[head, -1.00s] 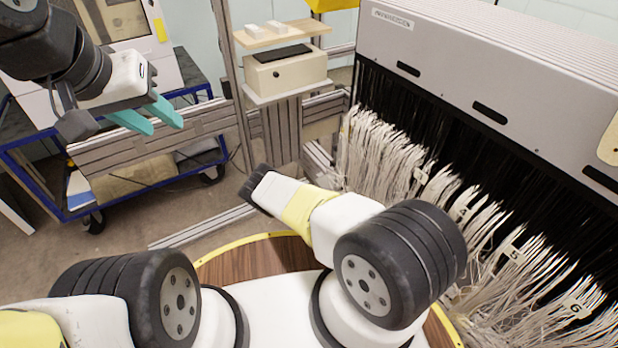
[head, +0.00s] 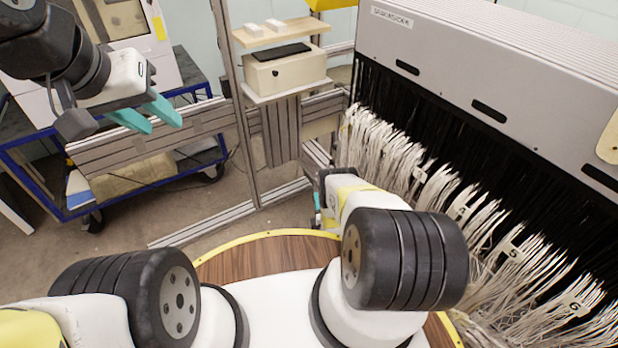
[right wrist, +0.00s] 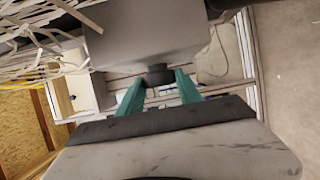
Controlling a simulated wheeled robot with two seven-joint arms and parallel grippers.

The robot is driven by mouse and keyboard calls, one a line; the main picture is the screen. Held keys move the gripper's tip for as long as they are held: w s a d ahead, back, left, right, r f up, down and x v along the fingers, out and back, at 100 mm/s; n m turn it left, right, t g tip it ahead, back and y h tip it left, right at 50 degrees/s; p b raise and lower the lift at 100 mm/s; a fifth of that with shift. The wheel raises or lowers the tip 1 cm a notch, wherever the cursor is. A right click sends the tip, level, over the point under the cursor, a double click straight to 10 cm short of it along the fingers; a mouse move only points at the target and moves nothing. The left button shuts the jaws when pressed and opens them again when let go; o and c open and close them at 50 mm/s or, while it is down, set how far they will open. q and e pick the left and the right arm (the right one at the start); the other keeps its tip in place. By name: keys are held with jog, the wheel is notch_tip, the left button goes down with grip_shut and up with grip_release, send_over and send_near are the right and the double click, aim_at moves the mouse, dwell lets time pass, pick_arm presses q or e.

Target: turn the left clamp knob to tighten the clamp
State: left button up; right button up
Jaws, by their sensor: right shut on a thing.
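The left clamp knob (right wrist: 159,75) shows in the right wrist view as a small dark round knob under a grey block (right wrist: 150,35). My right gripper (right wrist: 160,84) has its two teal fingers on either side of the knob and is shut on it. In the head view my right gripper (head: 317,212) is mostly hidden behind its own wrist, low beside the loom's left end, and the knob is hidden there. My left gripper (head: 153,113) is at the upper left of the head view, with its teal fingers apart and empty.
The large grey loom housing (head: 470,70) with bundles of white threads (head: 440,200) fills the right side. An aluminium frame (head: 240,110) with a beige box (head: 285,73) stands behind. A blue cart (head: 40,180) is at the left. Floor between is clear.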

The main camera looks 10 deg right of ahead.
jog(key=shift+w+a+r, duration=0.2)
jog(key=shift+a, duration=0.05)
jog(key=o, duration=1.4)
jog(key=shift+c, duration=0.2)
jog(key=shift+s+f, duration=0.1)
jog(key=s, duration=0.7)
jog(key=shift+s, duration=0.4)
jog(key=shift+a, duration=0.1)
